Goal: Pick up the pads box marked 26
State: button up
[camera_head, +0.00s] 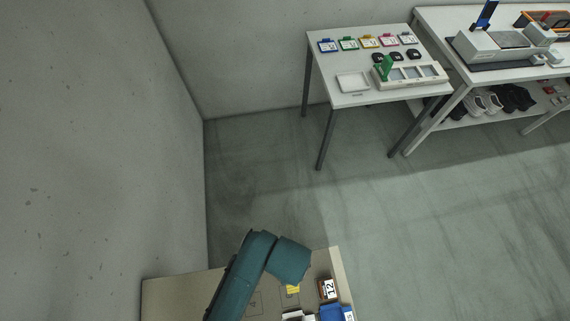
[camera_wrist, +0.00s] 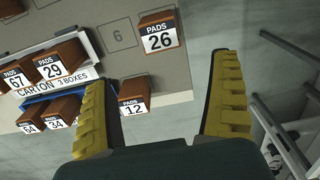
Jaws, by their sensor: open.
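The pads box marked 26 (camera_wrist: 159,31) is a brown box with a white label, at the top of the wrist view. It stands alone on a grey-beige table surface near its edge. My gripper (camera_wrist: 165,78) is open and empty, its two yellow-padded fingers wide apart. The box lies beyond the fingertips, and neither finger appears to touch it. In the head view my teal arm hides part of the bench, and I cannot make out the box marked 26 there.
A box marked 12 (camera_wrist: 134,93) sits near the left finger. Boxes marked 29 (camera_wrist: 56,62) and 67 (camera_wrist: 16,74) sit in a carton tray, with more boxes below. A printed 6 (camera_wrist: 118,37) marks a bare spot. A white table (camera_head: 345,99) stands against the far wall.

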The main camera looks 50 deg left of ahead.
notch_tip(320, 180, down, 9)
jog(key=shift+s+r+b, duration=0.1)
jog(key=shift+b, duration=0.4)
jog(key=f, duration=0.5)
jog(key=shift+s+a+f, duration=0.2)
jog(key=shift+s+a, duration=0.05)
jog(key=shift+s, duration=0.05)
jog(key=c, duration=1.3)
